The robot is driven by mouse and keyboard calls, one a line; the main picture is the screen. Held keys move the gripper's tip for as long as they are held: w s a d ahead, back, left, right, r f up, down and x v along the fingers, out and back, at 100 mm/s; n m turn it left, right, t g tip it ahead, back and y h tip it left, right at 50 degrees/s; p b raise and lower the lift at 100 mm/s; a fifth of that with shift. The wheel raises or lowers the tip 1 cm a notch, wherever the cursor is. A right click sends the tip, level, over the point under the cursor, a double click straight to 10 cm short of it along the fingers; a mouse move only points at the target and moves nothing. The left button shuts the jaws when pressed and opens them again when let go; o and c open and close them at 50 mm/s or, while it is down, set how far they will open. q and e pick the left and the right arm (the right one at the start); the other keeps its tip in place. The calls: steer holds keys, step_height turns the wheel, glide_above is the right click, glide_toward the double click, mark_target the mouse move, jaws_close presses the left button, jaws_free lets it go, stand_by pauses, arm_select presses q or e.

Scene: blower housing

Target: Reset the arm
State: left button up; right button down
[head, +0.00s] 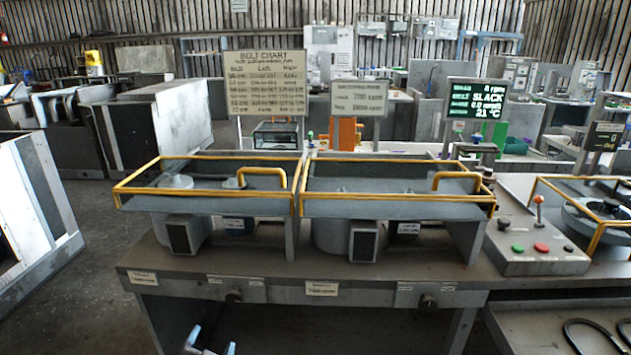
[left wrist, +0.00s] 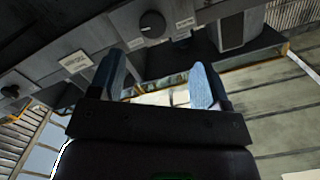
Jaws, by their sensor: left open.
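My left gripper (head: 210,343) shows at the bottom of the head view, in front of and below the front edge of the workbench (head: 400,262). Its two pale blue fingers stand apart with nothing between them. In the left wrist view the same open fingers (left wrist: 160,85) point toward the bench front, where a dark knob (left wrist: 152,24) and labels show. I cannot tell the exact gap to the bench. My right gripper is not in view.
Two blower housings with yellow-railed guards (head: 210,190) stand on the bench. A control box (head: 535,250) with a lever and coloured buttons is at right. Black belts (head: 600,335) lie in a lower tray at bottom right. A grey cabinet (head: 30,215) stands left; floor between is open.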

arm_select(q)
steer(key=s+a+f+n+g, duration=0.1)
steer(key=s+a+f+g, duration=0.1)
steer(key=s, duration=0.6)
steer(key=s+a+f+n+g, duration=0.1)
steer(key=s+f+n+g, duration=0.1)
steer(key=s+f, duration=0.3)
steer(key=s+a+f+n+g+p, duration=0.1)
steer(key=s+f, duration=0.3)
steer(key=s, duration=0.8)
steer(key=shift+s+a+n+g, duration=0.25)
steer(key=shift+a+n+g, duration=0.25)
steer(key=shift+a+n, duration=0.25)
steer(key=n+t, duration=0.2)
steer(key=t, duration=0.5)
glide_toward(233, 300)
steer(key=shift+h, duration=0.3)
steer(key=w+b, duration=0.1)
steer(key=w, duration=0.8)
